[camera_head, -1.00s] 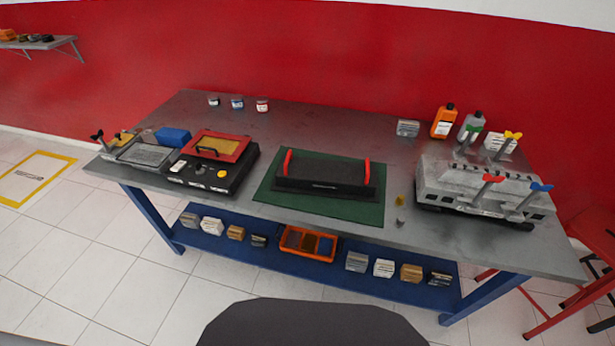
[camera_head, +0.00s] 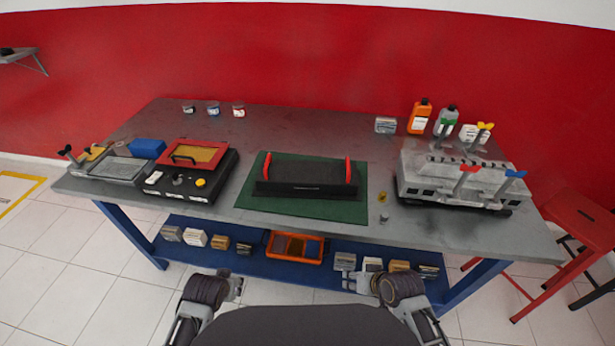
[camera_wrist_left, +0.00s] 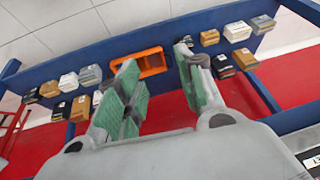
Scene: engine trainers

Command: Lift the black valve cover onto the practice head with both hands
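The black valve cover (camera_head: 305,178) lies on a green mat (camera_head: 257,202) in the middle of the bench, with a red upright handle at each end. The grey practice head (camera_head: 448,187) stands to its right, with red, blue and yellow T-handled parts on top. My left gripper (camera_head: 236,286) is low in front of the bench, away from the cover. In the left wrist view its two green-padded fingers (camera_wrist_left: 160,90) are spread apart with nothing between them. My right gripper (camera_head: 356,284) is also low in front of the bench; its fingers are too small to judge.
A black unit with a red-framed lid (camera_head: 192,153) and a grey tray (camera_head: 115,170) stand at the left. Bottles (camera_head: 420,117) stand behind the head. Small loose parts (camera_head: 383,198) lie between mat and head. The lower shelf holds boxes and an orange bin (camera_head: 293,247). A red stool (camera_head: 578,215) is at right.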

